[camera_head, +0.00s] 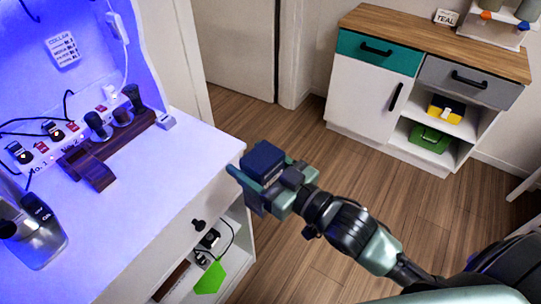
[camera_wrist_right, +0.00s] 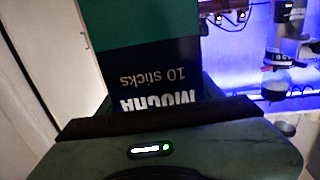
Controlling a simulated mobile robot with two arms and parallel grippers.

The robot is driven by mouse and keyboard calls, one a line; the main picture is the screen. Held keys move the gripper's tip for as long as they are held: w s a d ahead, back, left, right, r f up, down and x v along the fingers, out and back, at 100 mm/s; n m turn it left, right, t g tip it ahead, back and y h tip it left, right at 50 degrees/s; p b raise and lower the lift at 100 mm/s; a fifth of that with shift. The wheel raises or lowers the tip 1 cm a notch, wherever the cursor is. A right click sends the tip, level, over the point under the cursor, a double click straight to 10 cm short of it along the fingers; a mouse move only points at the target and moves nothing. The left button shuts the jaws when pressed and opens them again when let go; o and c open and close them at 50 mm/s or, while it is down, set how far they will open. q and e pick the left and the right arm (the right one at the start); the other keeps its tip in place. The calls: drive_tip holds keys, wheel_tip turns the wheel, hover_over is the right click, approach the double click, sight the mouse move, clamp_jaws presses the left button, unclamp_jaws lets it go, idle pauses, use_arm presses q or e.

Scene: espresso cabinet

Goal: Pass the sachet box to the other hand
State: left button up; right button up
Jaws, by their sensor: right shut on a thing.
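The sachet box (camera_head: 263,160) is a small dark blue box in the head view, held out over the floor just past the right edge of the white cabinet top. My right gripper (camera_head: 268,181) is shut on it. In the right wrist view the box (camera_wrist_right: 160,70) fills the middle, with a green band and upside-down print reading "10 sticks" and "MOCHA". The right gripper's body (camera_wrist_right: 160,150) shows along the bottom of that view, its fingertips hidden. My left gripper does not show in either view.
The white cabinet (camera_head: 150,190) at left carries a power strip (camera_head: 70,132), a dark wooden rack (camera_head: 95,160) and a metal pitcher (camera_head: 35,235). A wood-topped sideboard (camera_head: 440,50) with a teal drawer stands at the back right. The floor between is clear.

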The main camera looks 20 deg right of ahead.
drive_tip(key=a+r+n+g+y, duration=0.1)
drive_tip(key=a+n+g+y, duration=0.6)
drive_tip(key=a+g, duration=0.1)
drive_tip(key=shift+a, duration=0.65)
drive_tip(key=shift+r+y, duration=0.15)
drive_tip(key=shift+y, duration=0.15)
drive_tip(key=shift+n, duration=0.3)
